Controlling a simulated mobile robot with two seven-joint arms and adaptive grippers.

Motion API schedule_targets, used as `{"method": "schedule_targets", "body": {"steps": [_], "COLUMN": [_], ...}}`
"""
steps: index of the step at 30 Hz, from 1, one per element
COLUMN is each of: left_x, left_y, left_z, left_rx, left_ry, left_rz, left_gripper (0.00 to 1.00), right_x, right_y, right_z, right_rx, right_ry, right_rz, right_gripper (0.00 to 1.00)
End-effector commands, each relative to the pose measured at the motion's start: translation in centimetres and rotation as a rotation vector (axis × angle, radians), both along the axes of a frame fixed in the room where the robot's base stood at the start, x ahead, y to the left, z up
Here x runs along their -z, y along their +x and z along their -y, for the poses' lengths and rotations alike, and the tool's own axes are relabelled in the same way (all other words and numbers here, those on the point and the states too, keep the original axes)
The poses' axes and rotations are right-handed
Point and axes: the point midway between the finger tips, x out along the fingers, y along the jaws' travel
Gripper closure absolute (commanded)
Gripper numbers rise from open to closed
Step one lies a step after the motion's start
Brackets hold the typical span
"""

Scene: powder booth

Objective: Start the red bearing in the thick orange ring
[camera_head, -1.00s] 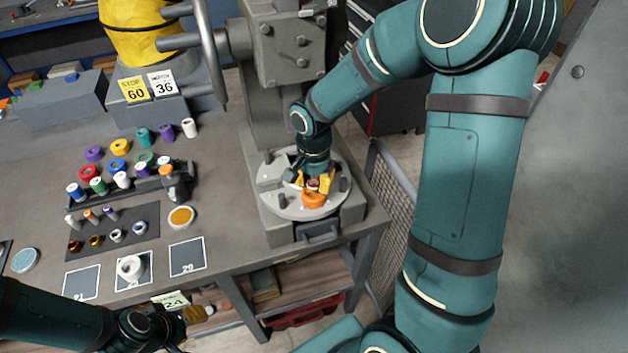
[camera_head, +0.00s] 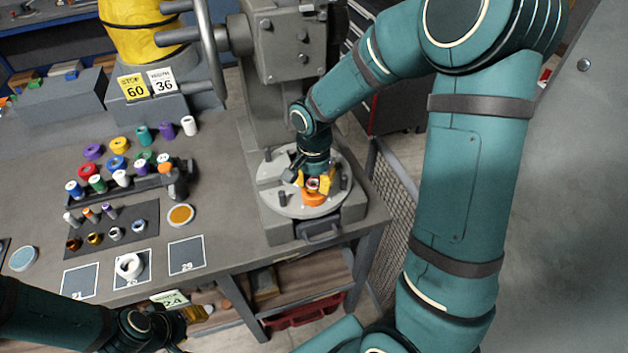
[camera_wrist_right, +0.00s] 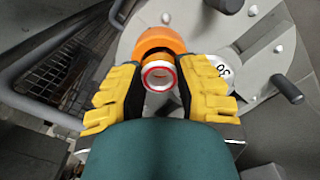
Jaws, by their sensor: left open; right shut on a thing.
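The red bearing (camera_wrist_right: 159,76), a white-lined sleeve with a red rim, is between the yellow fingers of my right gripper (camera_wrist_right: 160,88), which is shut on it. The thick orange ring (camera_wrist_right: 158,42) lies just beyond the bearing in the right wrist view. In the head view, the bearing (camera_head: 313,184) shows right at the top of the ring (camera_head: 313,199), on the round grey plate. Whether the bearing has entered the bore cannot be told, as the overlap hides it.
The round plate (camera_head: 275,205) has dark upright pegs (camera_head: 341,184) close to my right gripper. The grey press column (camera_head: 285,45) stands behind. To the left are several coloured sleeves, a dark mat (camera_head: 147,222) and an orange-topped disc (camera_head: 181,215).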

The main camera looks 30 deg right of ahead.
Motion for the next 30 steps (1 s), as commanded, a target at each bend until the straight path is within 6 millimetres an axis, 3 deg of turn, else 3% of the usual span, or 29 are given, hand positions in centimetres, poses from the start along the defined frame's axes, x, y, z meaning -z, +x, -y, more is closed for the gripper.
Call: {"method": "schedule_targets", "body": {"steps": [17,18,20,30], "left_x": [1.05,1.07,1.0,0.99], "left_y": [-0.01,0.0,0.0,0.0], "left_z": [0.0,0.01,0.0,0.0], "left_rx": [0.0,0.0,0.0,0.0], "left_ry": [0.0,0.0,0.0,0.0], "left_rz": [0.0,0.0,0.0,0.0], "left_gripper": [0.53,0.53,0.53,0.53], "right_x": [1.13,1.14,1.08,0.94], "right_y": [0.0,0.0,0.0,0.02], "right_z": [-0.02,-0.02,-0.02,-0.02], "right_rx": [0.0,0.0,0.0,0.0], "right_ry": [0.0,0.0,0.0,0.001], "right_rz": [0.0,0.0,0.0,0.001], "right_gripper": [1.0,0.62,0.41,0.39]}}
